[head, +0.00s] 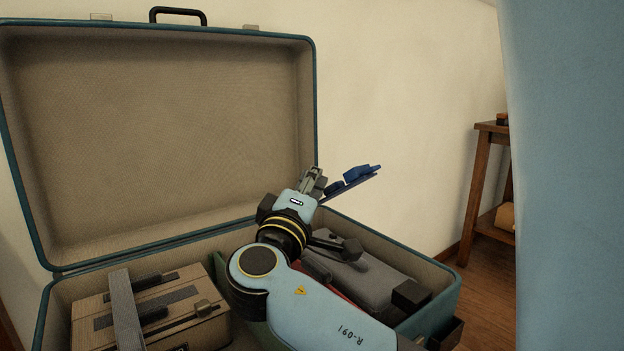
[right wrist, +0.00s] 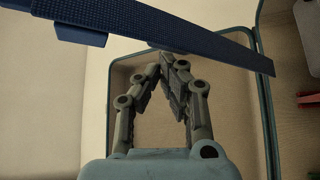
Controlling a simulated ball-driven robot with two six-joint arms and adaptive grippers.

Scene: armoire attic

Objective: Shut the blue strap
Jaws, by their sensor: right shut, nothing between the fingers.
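The blue strap (head: 362,175) sticks up at a slant beside my right gripper, just right of the fingers in the head view. In the right wrist view the strap (right wrist: 175,32) runs across the top, from upper left down to the right. My right gripper (head: 314,180) is shut and empty. Its fingertips (right wrist: 168,70) meet just below the strap in the wrist view; I cannot tell if they touch it. The strap's lower end is not clear. An open teal suitcase (head: 458,290) lies below, its lid (head: 160,130) standing upright behind. My left gripper is not in view.
A tan case (head: 95,309) with a grey band sits in the suitcase at left. A dark grey item (head: 365,280) and a small black block (head: 411,296) lie at right. A wooden side table (head: 480,180) stands by the wall.

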